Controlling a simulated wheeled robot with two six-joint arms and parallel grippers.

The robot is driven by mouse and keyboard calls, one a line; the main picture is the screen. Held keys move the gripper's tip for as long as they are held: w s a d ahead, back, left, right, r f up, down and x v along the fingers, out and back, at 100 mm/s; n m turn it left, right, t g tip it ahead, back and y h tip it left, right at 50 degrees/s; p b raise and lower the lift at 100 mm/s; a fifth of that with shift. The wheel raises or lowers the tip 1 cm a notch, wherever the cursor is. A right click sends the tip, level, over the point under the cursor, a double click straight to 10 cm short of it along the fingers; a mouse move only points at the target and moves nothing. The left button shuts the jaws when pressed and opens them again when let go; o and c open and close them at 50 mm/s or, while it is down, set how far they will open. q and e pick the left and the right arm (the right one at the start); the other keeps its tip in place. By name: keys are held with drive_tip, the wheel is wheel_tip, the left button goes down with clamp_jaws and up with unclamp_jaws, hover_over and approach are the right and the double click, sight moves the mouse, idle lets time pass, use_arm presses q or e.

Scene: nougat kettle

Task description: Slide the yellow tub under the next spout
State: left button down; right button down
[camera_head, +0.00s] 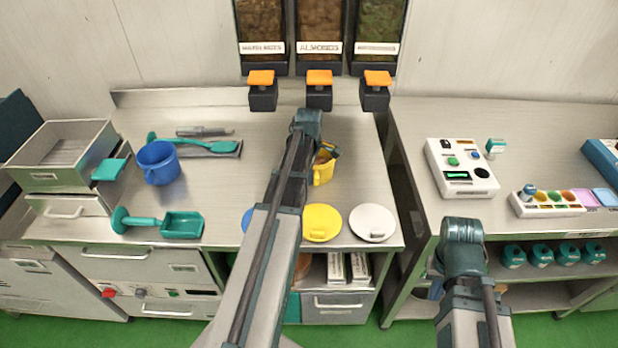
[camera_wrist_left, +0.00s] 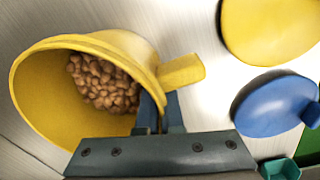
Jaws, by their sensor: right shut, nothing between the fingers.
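The yellow tub (camera_head: 323,174) stands on the steel bench, partly hidden by my left arm, forward of the middle spout (camera_head: 319,96). In the left wrist view the tub (camera_wrist_left: 40,95) holds brown nuts, and its handle (camera_wrist_left: 182,70) points right. My left gripper (camera_wrist_left: 158,115) is shut on the tub's wall beside the handle. Left spout (camera_head: 262,97) and right spout (camera_head: 375,97) flank the middle one, each with an orange lever. My right gripper (camera_head: 464,264) is low before the right bench, shut and empty; its fingertips are hard to make out.
Yellow lid (camera_head: 321,223), white lid (camera_head: 372,223) and a half-hidden blue lid (camera_head: 248,219) lie along the front edge. A blue jug (camera_head: 158,162) and green scoop (camera_head: 180,224) are left. The bench right of the tub is clear up to a gap before the right bench.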

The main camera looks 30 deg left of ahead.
sight(316, 167)
use_arm(q)
drive_tip(key=shift+w+d, duration=0.15)
drive_tip(key=shift+d, duration=0.15)
use_arm(e)
drive_tip(key=shift+w+d, duration=0.15)
drive_tip(key=shift+d, duration=0.15)
use_arm(q)
drive_tip(key=c, duration=1)
unclamp_jaws()
drive_tip(key=shift+r, duration=0.15)
use_arm(e)
drive_tip(key=shift+r, duration=0.15)
